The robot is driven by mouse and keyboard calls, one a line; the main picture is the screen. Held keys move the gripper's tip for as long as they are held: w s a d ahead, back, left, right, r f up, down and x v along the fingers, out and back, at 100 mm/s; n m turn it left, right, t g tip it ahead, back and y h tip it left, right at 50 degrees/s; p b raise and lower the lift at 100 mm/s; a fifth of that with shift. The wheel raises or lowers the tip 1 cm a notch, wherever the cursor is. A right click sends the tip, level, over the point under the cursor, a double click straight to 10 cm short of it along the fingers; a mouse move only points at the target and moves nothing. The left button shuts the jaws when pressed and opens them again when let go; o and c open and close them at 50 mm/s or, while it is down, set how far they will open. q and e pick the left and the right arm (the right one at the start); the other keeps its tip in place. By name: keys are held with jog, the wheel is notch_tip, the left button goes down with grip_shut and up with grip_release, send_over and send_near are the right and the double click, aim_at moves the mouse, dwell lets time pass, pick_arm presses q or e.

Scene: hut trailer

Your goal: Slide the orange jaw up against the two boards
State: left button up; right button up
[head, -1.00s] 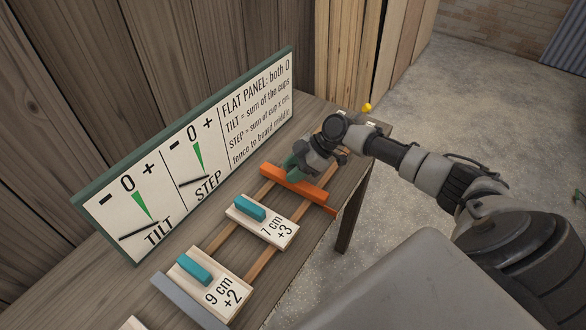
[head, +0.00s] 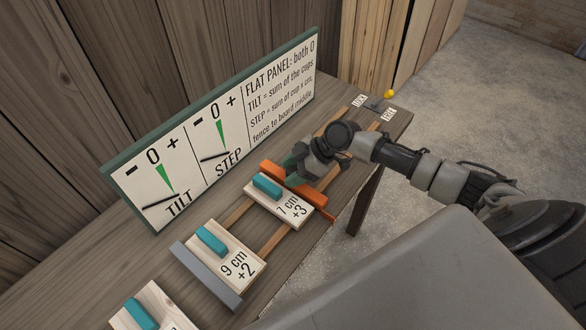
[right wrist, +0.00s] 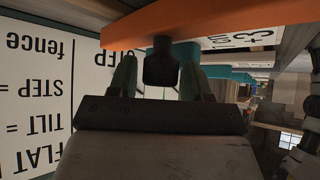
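The orange jaw (head: 309,193) lies across two wooden rails, right beside the 7 cm +3 board (head: 286,205); I cannot tell whether they touch. The 9 cm +2 board (head: 232,262) is further left by the grey fence (head: 205,277), with a gap between the boards. Each has a teal handle. My right gripper (head: 300,166) is at the jaw's far side. In the right wrist view, its green fingers stand apart around a dark knob (right wrist: 160,62) below the orange jaw (right wrist: 190,24), with a slight gap at the left finger. My left gripper is out of view.
A green-framed sign (head: 222,120) with TILT and STEP dials stands behind the rails. A third board (head: 152,304) lies at the front left. A yellow knob (head: 389,94) and small labels are at the table's right end.

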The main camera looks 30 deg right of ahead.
jog(key=shift+o, duration=0.7)
jog(key=shift+s+d+r, duration=0.1)
jog(key=shift+d+r, duration=0.05)
jog(key=shift+d, duration=0.05)
jog(key=b+v, duration=0.3)
jog(key=v, duration=0.7)
jog(key=shift+r, duration=0.15)
jog(key=shift+d, duration=0.15)
